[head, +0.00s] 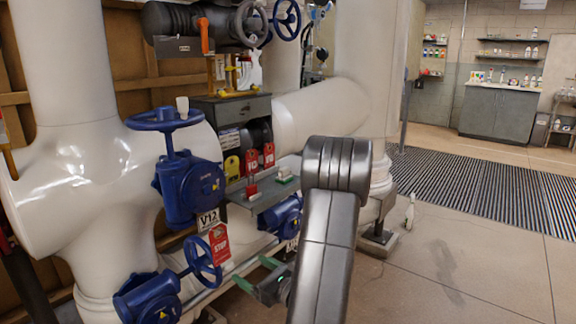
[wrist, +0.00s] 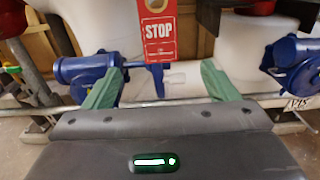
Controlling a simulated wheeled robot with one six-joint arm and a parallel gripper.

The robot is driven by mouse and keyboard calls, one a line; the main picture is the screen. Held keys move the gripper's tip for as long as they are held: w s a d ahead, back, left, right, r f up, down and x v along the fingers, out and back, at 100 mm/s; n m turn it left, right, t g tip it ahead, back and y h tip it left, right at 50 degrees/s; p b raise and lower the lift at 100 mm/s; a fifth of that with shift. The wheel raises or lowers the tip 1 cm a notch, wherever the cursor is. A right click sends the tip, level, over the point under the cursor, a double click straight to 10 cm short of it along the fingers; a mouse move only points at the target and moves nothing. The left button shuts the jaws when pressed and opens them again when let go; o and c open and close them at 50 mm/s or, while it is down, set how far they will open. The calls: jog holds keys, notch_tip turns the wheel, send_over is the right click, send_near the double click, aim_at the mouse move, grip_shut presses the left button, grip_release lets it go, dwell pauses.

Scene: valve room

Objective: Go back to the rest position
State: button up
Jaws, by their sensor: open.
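My gripper (head: 258,273) is low in front of the pipework in the head view, its green fingers spread apart. In the wrist view my gripper (wrist: 161,75) is open, with a green finger on each side and nothing held between them. A red STOP tag (head: 219,243) hangs beside the lower blue valve (head: 148,298). In the wrist view the STOP tag (wrist: 158,30) shows above and beyond the gap between the fingers, apart from them. The lower valve's blue handwheel (head: 202,262) is left of my gripper. My arm hides part of the pipework behind it.
A larger blue valve (head: 188,190) with a V12 label stands above left. A grey shelf (head: 265,195) with small tags and blocks juts out above my gripper. Thick white pipes (head: 85,170) fill the left. Open floor (head: 470,245) lies to the right.

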aim_at(222, 251)
jog(key=b+x, duration=0.1)
jog(key=x, duration=1)
jog(key=shift+w+a+b, duration=0.15)
jog(key=shift+a+b, duration=0.1)
jog(key=shift+b, duration=0.05)
jog(key=shift+d+r+p, duration=0.2)
jog(key=shift+r+p, duration=0.05)
jog(key=shift+p, duration=0.1)
jog(key=shift+f, duration=0.2)
